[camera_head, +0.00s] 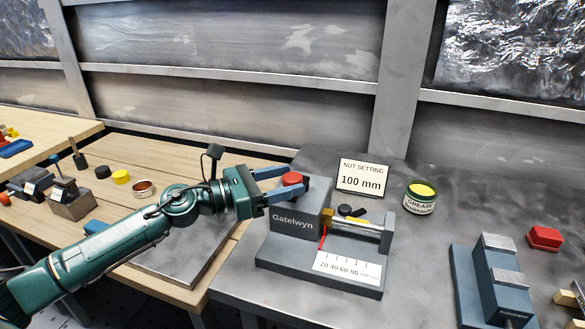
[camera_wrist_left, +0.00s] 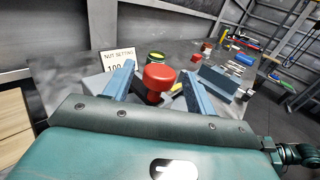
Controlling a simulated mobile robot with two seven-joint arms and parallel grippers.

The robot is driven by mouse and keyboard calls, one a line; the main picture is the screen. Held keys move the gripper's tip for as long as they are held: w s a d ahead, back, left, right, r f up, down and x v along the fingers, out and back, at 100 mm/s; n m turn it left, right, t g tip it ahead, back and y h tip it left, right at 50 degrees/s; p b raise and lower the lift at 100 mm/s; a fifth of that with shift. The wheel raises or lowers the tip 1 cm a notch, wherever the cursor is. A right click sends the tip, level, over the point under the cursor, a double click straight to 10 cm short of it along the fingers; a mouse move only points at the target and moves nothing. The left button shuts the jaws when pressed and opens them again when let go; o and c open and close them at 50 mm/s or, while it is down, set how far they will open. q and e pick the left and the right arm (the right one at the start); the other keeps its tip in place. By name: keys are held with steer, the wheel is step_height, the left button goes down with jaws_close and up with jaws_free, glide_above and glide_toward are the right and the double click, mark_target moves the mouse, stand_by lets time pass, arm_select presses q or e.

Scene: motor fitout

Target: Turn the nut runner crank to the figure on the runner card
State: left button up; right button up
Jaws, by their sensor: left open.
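The nut runner, a grey block marked Gatelwyn (camera_head: 293,223), stands on the grey bench with a red knob (camera_head: 293,179) on top. My left gripper (camera_head: 297,180) is open, its blue fingers on either side of the knob; I cannot tell whether they touch it. The wrist view also shows the red knob (camera_wrist_left: 158,78) between the fingers. A brass block (camera_head: 327,214) sits near the left end of a silver rod. A red pointer (camera_head: 323,238) hangs near the low end of the scale plate (camera_head: 347,267). The runner card (camera_head: 361,178) reads NUT SETTING 100 mm.
A black part (camera_head: 346,210) shows by the rod. A green grease tin (camera_head: 419,198) stands right of the card. Another dark block (camera_head: 490,280) and a red part (camera_head: 545,238) stand farther right. A wooden table with tools is at left. Bench is clear between the runner and the right-hand block.

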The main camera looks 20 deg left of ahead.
arm_select(q)
steer(key=shift+x, duration=1.05)
jaws_close()
